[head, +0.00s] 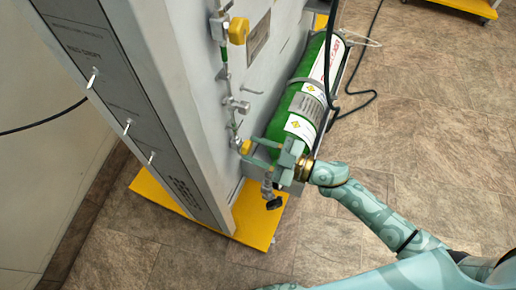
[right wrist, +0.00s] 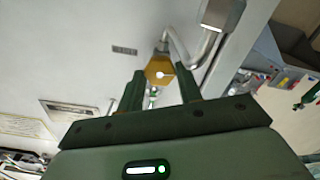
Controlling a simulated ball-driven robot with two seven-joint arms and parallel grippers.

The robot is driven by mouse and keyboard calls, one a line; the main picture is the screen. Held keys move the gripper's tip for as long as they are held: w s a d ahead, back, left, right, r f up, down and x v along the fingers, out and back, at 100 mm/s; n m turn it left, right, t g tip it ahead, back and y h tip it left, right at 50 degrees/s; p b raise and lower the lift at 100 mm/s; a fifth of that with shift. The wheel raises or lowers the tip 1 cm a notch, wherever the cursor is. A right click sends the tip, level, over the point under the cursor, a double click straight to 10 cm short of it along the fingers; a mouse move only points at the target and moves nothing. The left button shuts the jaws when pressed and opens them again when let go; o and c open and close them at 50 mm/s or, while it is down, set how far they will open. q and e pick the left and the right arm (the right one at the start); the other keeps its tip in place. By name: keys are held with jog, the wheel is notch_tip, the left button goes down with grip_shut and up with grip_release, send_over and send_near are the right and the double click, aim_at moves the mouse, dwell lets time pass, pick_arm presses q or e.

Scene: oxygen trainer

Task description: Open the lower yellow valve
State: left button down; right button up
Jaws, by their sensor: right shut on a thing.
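The lower yellow valve (head: 246,147) is a small yellow knob on the pipework at the side of the grey panel. In the right wrist view the yellow knob (right wrist: 160,68) shows between and beyond the finger tips. My right gripper (head: 257,151) reaches in from the right, its two fingers on either side of the knob, shut on it. The fingers also show in the right wrist view (right wrist: 162,88). The upper yellow valve (head: 238,30) is larger and sits higher on the same pipework. My left gripper is not in view.
A green gas cylinder (head: 283,125) lies strapped just behind my right gripper. A black-knobbed fitting (head: 273,203) hangs below the gripper. The grey panel (head: 150,90) stands on a yellow base (head: 262,222). A black cable (head: 362,103) lies near the cylinder. The tiled floor at right is mostly clear.

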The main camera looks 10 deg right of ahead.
jog(key=shift+n, duration=0.6)
jog(key=shift+f, duration=0.1)
jog(key=o, duration=1)
jog(key=p+v, duration=0.3)
jog(key=v, duration=1.3)
jog(key=shift+d, duration=0.25)
jog(key=shift+s, duration=0.1)
